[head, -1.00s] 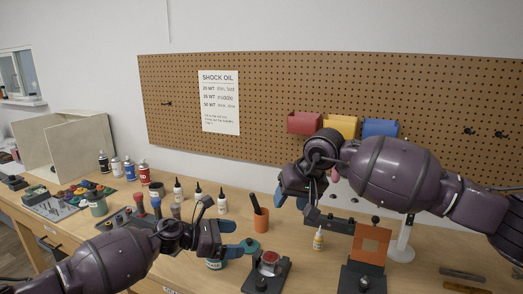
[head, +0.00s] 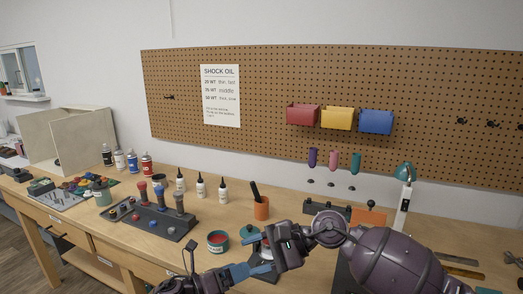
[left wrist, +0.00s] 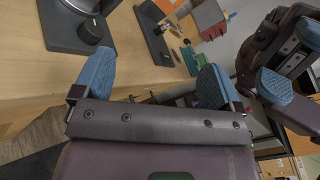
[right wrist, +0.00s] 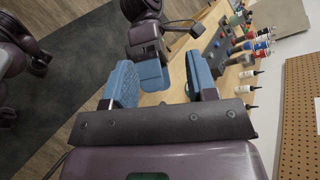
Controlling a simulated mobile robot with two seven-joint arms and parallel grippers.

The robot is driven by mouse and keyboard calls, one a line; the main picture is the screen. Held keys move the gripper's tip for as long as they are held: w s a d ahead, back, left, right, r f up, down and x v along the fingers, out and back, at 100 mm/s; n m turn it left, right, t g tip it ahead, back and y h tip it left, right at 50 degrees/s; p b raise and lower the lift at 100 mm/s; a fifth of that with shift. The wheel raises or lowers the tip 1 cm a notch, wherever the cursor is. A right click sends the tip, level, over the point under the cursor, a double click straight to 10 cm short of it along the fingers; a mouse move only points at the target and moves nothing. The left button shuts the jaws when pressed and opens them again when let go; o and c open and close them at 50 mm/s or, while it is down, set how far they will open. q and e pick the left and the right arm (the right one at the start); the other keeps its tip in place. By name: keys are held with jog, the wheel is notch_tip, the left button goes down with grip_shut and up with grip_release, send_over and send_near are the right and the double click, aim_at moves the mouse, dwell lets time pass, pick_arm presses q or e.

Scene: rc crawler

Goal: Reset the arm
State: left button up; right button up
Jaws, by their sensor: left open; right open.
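My left gripper (head: 236,273) is low at the bottom of the head view, over the bench's front edge. Its two blue fingers are spread and empty in the left wrist view (left wrist: 155,82). My right gripper (head: 264,268) comes in from the right and sits close beside the left one, partly overlapping it in the head view. Its fingers are apart with nothing between them in the right wrist view (right wrist: 161,82). The left gripper also shows just beyond the right one's fingers there. Whether the two grippers touch I cannot tell.
On the wooden bench (head: 130,190) stand a red-topped tin (head: 218,241), an orange cup (head: 262,210), white bottles (head: 200,187) and a shock stand (head: 150,220). An orange plate (head: 369,217) is partly hidden behind my right arm. Bins (head: 337,118) hang on the pegboard.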

jog(key=s+d+f+n+t+h+b, duration=0.3)
jog(key=s+d+f+n+t+h, duration=0.2)
jog(key=d+f+n+t, duration=0.5)
jog(key=s+d+f+n+t+h+b, duration=0.3)
jog(key=s+d+f+n+t+h, duration=0.25)
jog(key=d+f+n, duration=0.85)
pick_arm(q)
jog(key=s+a+f+m+y, duration=0.5)
jog(key=s+a+f+m, duration=0.2)
jog(key=s+m, duration=0.3)
jog(key=s+a+f+m+t+y, duration=0.1)
jog(key=s+a+f+m+y, duration=0.4)
jog(key=m, duration=0.7)
jog(key=s+a+f+m+t+y+b, duration=0.1)
jog(key=s+a+f+m+y, duration=0.4)
jog(key=s+a+f+m, duration=0.4)
jog(key=s+f+m, duration=0.2)
jog(key=s+f, duration=0.2)
jog(key=s, duration=0.1)
jog(key=shift+s+f+m+y, duration=0.3)
jog(key=shift+f+m, duration=0.1)
pick_arm(e)
jog(key=s+d+f+m+g+h, duration=0.3)
jog(key=s+d+f+m+g, duration=0.1)
jog(key=s+f+m, duration=0.9)
jog(key=shift+d+f+m, duration=0.15)
jog(key=shift+d+m, duration=0.3)
jog(key=shift+m, duration=0.55)
